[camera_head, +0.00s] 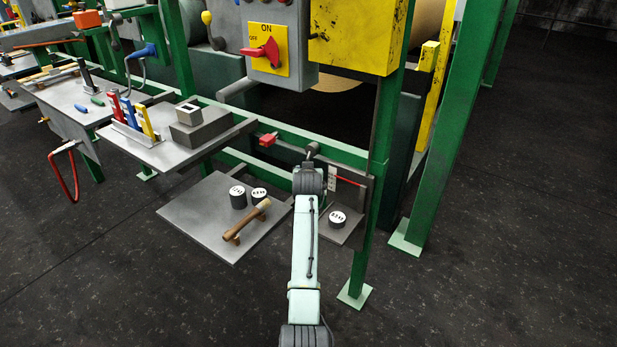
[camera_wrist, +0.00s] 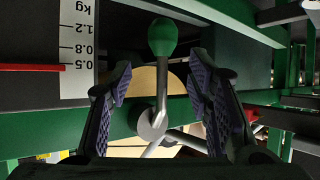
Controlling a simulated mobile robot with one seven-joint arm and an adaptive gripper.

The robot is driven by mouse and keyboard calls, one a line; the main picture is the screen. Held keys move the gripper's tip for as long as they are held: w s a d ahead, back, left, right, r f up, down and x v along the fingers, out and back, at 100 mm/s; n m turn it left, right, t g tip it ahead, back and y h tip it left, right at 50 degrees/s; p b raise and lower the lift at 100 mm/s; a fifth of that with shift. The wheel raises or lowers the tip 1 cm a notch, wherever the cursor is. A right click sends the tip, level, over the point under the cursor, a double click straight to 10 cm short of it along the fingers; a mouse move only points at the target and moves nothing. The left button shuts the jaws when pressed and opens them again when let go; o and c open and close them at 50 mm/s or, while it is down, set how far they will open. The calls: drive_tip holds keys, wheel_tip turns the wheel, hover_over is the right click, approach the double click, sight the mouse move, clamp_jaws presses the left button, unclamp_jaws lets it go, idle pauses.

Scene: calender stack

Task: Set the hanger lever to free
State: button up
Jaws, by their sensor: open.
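A lever with a green knob (camera_wrist: 163,38) on a thin grey arm stands upright in the middle of the wrist view. It rises from a round grey pivot (camera_wrist: 151,124), and I take it to be the hanger lever. My gripper (camera_wrist: 161,72) is open, one ribbed finger on each side of the lever, with a gap on both sides. In the head view my arm reaches over the lower right of the machine, and my wrist hides the fingers. The lever's markings are not visible.
A white kg scale (camera_wrist: 80,48) with a red pointer (camera_wrist: 35,67) is left of the lever. In the head view, a marked weight (camera_head: 337,218) sits on a small plate right of my arm. Weights (camera_head: 238,197) and a wooden-handled tool (camera_head: 247,222) lie on the left shelf (camera_head: 190,215).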

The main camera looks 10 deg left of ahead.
drive_tip(key=v, duration=0.8)
